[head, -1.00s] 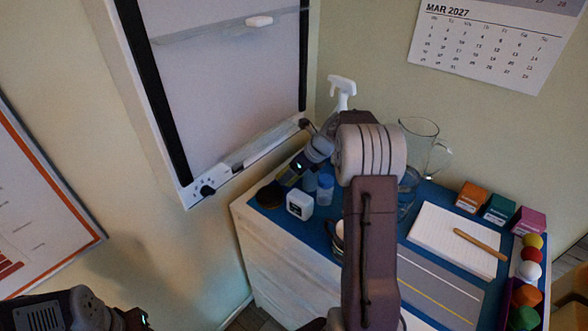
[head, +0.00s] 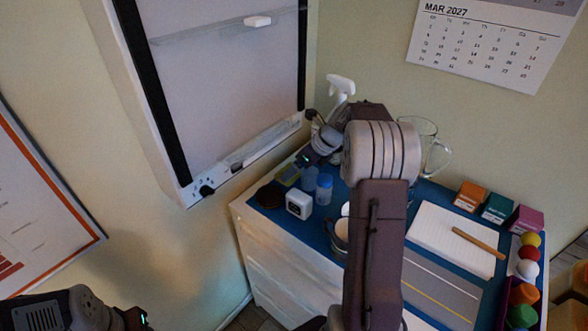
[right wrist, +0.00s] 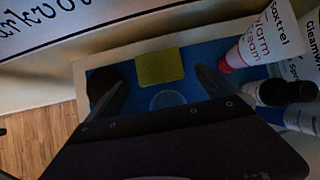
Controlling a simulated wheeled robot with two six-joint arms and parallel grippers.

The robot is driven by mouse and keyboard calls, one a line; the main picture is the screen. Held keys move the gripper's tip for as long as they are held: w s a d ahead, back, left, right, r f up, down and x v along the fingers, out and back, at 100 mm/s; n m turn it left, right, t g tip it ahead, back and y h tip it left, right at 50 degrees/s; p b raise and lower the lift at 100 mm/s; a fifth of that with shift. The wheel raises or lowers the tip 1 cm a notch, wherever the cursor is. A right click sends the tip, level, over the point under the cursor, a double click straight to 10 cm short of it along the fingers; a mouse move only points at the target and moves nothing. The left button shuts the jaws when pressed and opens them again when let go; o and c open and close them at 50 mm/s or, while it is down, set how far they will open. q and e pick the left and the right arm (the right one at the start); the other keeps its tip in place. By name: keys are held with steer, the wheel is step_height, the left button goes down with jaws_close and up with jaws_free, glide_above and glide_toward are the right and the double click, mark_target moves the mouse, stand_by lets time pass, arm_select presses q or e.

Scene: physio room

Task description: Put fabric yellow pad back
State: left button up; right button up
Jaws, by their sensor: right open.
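The yellow pad (right wrist: 160,66) lies flat on the blue cabinet top in the right wrist view, just beyond and between my right fingertips. In the head view a small yellow-green part of the pad (head: 290,175) shows beside the gripper. My right gripper (right wrist: 160,90) is open, with its fingers spread and nothing between them. In the head view the right gripper (head: 303,160) is over the back left corner of the cabinet. My left gripper (head: 140,319) is at the bottom left, mostly out of frame, so its jaws are not clear.
A wall whiteboard (head: 222,85) with a ledge (head: 265,143) hangs behind the cabinet. A white cube clock (head: 299,204), a blue-capped jar (head: 324,188), a dark round item (head: 269,196), a spray bottle (head: 340,88) and tubes (right wrist: 262,45) crowd the gripper.

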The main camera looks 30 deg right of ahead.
step_height(320, 180, up, 10)
steer(key=s+p, duration=0.1)
steer(key=p, duration=0.2)
steer(key=shift+s+d+r+p, duration=0.2)
steer(key=shift+s+d+p, duration=0.05)
steer(key=shift+p, duration=0.05)
